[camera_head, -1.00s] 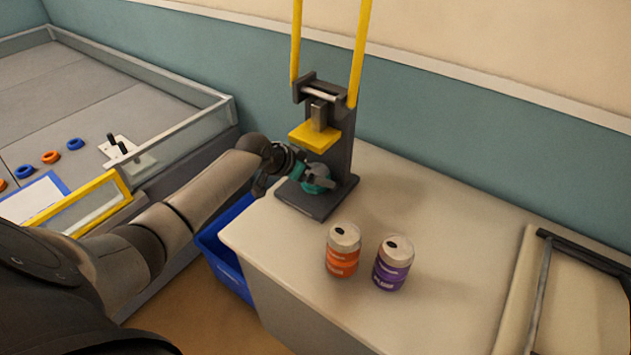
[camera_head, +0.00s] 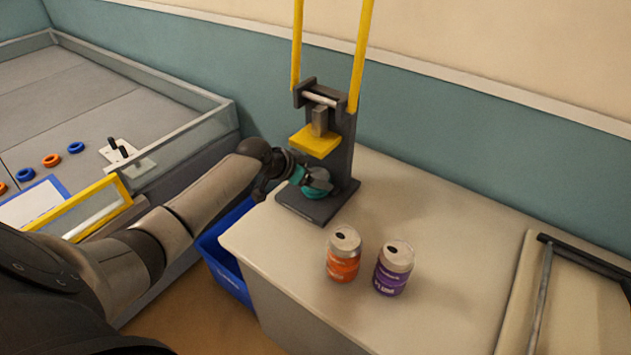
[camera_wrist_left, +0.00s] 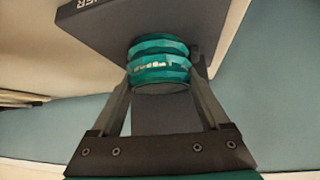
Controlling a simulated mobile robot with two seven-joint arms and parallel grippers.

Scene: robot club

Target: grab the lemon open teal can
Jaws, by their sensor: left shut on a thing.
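The teal can (camera_head: 315,190) is on the dark base of the can crusher (camera_head: 348,190), below the raised yellow press plate (camera_head: 314,141). In the left wrist view the teal can (camera_wrist_left: 158,60) looks squat and ridged, as if crushed, with small pale lettering. My left gripper (camera_head: 312,178) reaches in from the left and is shut on the can, one finger on each side. The fingers hide part of the can in the head view. I cannot tell whether the can still touches the base. My right gripper is not in view.
An orange can (camera_head: 343,255) and a purple can (camera_head: 394,268) stand upright on the table (camera_head: 440,210), nearer the front edge. A blue bin (camera_head: 229,262) is on the floor beside the table. A walled field (camera_head: 80,100) lies to the left.

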